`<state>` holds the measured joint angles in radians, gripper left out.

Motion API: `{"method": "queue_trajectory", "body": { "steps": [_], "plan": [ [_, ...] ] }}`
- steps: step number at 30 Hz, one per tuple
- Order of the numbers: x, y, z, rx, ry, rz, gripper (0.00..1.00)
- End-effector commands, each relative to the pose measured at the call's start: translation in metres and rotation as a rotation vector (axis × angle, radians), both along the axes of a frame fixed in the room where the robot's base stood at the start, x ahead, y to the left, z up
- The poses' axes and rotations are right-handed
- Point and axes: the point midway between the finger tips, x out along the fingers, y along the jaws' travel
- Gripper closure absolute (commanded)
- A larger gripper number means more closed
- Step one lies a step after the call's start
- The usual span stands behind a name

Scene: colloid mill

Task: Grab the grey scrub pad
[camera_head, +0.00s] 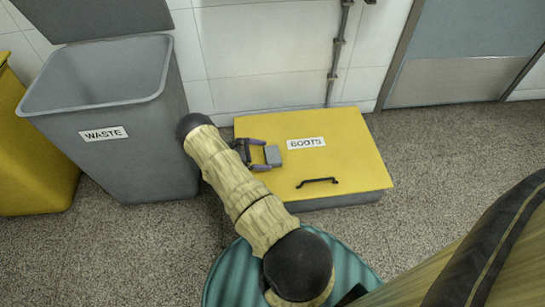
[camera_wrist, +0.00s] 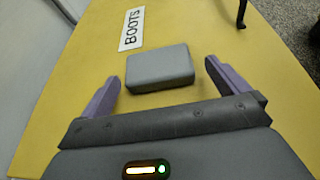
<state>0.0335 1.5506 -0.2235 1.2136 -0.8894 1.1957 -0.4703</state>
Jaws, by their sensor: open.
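The grey scrub pad (camera_head: 272,155) is a small flat block lying on the yellow lid of the box labelled BOOTS. It also shows in the wrist view (camera_wrist: 160,68), just ahead of my fingers and below the label. My gripper (camera_head: 260,155) is low over the lid at the pad's left side in the head view. In the wrist view my gripper (camera_wrist: 163,86) is open, with one purple finger on each side of the pad's near end. A gap shows between each finger and the pad. I cannot tell the exact height of the fingertips above the lid.
The yellow boots box (camera_head: 345,150) has a black handle (camera_head: 317,182) near its front edge and stands against the tiled wall. A grey waste bin (camera_head: 140,150) stands open at the left, beside a yellow bin (camera_head: 35,165). Speckled floor is free at the right.

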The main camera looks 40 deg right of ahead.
Motion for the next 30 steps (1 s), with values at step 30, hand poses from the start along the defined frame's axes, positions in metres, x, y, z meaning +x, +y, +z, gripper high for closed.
{"method": "queue_trajectory", "body": {
  "steps": [30],
  "plan": [
    [-0.018,-0.040,-0.017,0.000,-0.001,0.002,0.10]
  ]
}}
